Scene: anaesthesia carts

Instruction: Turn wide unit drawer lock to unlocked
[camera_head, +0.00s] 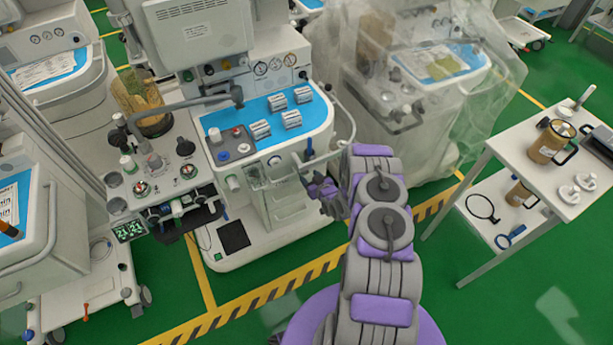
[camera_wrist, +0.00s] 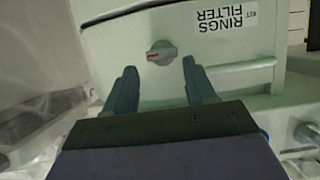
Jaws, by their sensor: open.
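The drawer lock (camera_wrist: 161,52) is a small grey round knob with a red mark, set on a pale drawer front (camera_wrist: 115,45) in the wrist view. The red mark points to the left. My gripper (camera_wrist: 160,75) is open, its two dark fingers on either side of and just below the knob in the picture; I cannot tell how far apart they are in depth. In the head view my gripper (camera_head: 325,190) is at the right side of the middle anaesthesia cart (camera_head: 270,225). The lock is not visible there.
A plastic-covered cart (camera_head: 410,80) stands behind my arm. A white table (camera_head: 540,190) with jars stands at the right. Green floor is clear in front.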

